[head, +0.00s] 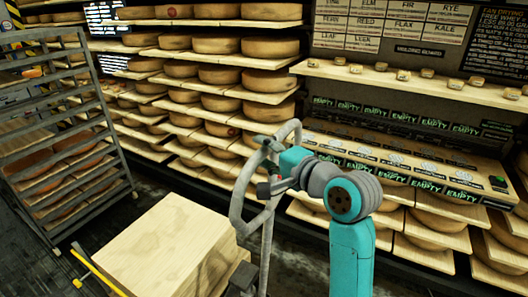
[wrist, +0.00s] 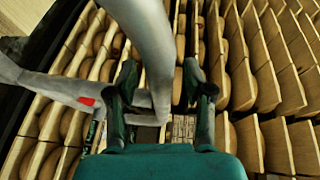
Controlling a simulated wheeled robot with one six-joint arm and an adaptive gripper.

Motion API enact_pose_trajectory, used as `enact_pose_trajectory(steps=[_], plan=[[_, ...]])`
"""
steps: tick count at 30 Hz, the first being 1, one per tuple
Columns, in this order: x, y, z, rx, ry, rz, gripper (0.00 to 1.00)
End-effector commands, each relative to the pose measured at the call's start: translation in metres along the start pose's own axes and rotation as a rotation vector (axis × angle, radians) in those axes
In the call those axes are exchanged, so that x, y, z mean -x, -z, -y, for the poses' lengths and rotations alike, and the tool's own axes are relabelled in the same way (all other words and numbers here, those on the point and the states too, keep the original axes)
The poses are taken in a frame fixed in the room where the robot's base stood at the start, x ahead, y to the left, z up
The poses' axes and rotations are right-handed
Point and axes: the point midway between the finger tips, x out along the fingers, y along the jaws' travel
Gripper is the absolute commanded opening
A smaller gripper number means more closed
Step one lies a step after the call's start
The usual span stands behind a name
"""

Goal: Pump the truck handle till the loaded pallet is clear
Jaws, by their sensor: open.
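The truck handle (head: 239,205) is a grey tube loop on a shaft, standing upright right of the load in the head view. In the wrist view its thick grey tube (wrist: 146,35) runs between the fingers of my gripper (wrist: 160,80). My gripper (head: 268,160) is open at the loop, with a finger on each side of the tube; I cannot tell whether either touches it.
A grey rack (head: 112,140) with cheese wheels stands at left. Shelves of cheese wheels (head: 219,75) fill the back wall. A sloped panel with "EMPTY" labels (head: 400,160) is behind my arm. A yellow bar (head: 95,272) lies left of the load. Dark floor shows between rack and load.

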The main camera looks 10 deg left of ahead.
Motion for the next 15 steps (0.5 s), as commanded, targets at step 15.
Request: enact_pose_trajectory(steps=[15], plan=[[-0.0048, 0.0003, 0.0003, 0.0, 0.001, -0.001, 0.17]])
